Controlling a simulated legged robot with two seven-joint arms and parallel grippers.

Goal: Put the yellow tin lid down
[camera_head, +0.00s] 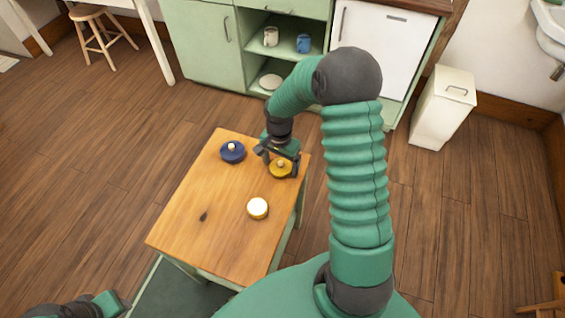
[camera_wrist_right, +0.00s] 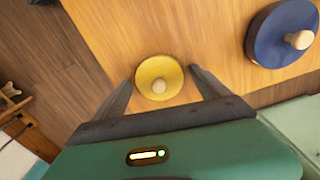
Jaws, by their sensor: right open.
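The yellow tin lid (camera_head: 281,170), a round disc with a pale knob, appears to lie knob up on the small wooden table (camera_head: 205,195), near its right edge. It also shows in the right wrist view (camera_wrist_right: 152,90). My right gripper (camera_head: 280,165) is open above the table, with one finger on each side of the lid; the wrist view shows gaps between the fingers and the lid's rim. Of my left arm, only a green and dark end part (camera_head: 108,303) shows at the bottom left; its finger state is unclear.
A blue lid with a pale knob (camera_head: 233,153) lies at the table's back. A round gold-rimmed, white-topped tin (camera_head: 257,209) stands nearer me. The table's front left is clear. A green cabinet (camera_head: 205,45) and white bin (camera_head: 440,110) stand beyond.

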